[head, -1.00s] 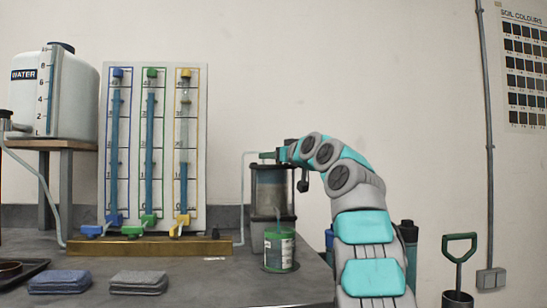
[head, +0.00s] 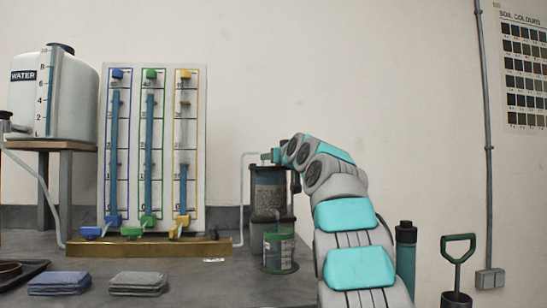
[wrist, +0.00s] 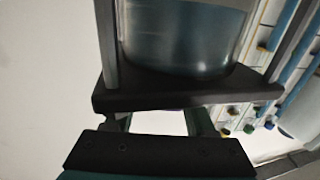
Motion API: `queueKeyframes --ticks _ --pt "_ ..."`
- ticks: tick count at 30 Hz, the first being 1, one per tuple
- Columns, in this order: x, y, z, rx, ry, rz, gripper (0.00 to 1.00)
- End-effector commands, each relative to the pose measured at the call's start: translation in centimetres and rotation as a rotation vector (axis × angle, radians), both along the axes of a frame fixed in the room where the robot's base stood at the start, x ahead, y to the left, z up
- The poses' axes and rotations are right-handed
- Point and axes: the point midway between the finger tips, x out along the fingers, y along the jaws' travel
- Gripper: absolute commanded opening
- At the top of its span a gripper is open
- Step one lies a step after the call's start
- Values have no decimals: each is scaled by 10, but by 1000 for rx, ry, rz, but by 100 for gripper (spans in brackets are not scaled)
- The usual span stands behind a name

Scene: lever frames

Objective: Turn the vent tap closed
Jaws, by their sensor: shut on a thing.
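My gripper (head: 268,157) is at the top of the clear cylinder (head: 269,190), reaching in from the right in the head view. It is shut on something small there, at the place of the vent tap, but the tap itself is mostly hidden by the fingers. In the wrist view the cylinder (wrist: 185,40) shows with liquid in it, and a dark plate (wrist: 185,92) crosses between it and my gripper (wrist: 160,122). I cannot tell the tap's angle.
A green-banded beaker (head: 279,250) stands in front of the cylinder.

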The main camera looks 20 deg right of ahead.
Motion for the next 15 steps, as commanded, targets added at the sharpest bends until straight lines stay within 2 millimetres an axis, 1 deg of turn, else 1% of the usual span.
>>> queueKeyframes --ticks 1,15 --pt "-1 1 4 2 -1 -17 0" --pt "-1 -3 8 -1 -2 -170 0"
